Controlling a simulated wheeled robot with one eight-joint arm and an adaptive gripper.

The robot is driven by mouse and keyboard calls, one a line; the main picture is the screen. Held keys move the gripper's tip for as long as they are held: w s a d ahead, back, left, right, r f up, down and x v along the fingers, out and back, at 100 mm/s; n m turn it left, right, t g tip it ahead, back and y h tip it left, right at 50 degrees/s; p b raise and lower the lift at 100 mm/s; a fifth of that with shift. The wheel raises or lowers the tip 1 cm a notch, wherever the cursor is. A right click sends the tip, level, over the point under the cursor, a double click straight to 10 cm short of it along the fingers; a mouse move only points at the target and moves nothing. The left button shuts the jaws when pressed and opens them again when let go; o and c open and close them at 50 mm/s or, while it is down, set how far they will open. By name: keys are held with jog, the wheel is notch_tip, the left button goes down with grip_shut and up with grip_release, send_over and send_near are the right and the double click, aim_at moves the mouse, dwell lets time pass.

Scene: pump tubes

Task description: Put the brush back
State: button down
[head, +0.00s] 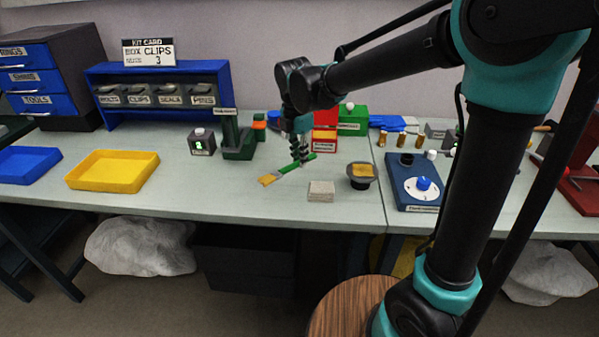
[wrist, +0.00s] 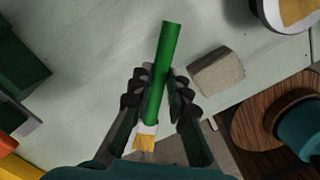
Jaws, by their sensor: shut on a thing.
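The brush has a green handle (wrist: 165,65) and a white band with yellow bristles; it also shows in the head view (head: 292,169). In the wrist view my gripper (wrist: 160,95) has its two dark fingers on either side of the green handle and is shut on it. In the head view my gripper (head: 299,152) is low over the table, with the bristles pointing to the lower left and the handle to the upper right. I cannot tell whether the brush touches the table. No brush holder can be made out for certain.
A beige block (head: 321,190) and a round dark cup (head: 361,177) with yellowish contents stand to the right of the brush. A dark green stand (head: 238,140) is at its left. A yellow tray (head: 112,172) lies further left. The table in front of the stand is clear.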

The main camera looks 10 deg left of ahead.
aim_at(300, 181)
jog(key=shift+f, duration=2.85)
jog(key=c, duration=1.5)
grip_release()
jog(key=shift+f, duration=0.1)
jog(key=shift+o, duration=0.2)
jog(key=r, duration=1.2)
jog(key=shift+s+a+r, duration=0.15)
jog(key=shift+s+a, duration=0.15)
jog(key=shift+s, duration=0.05)
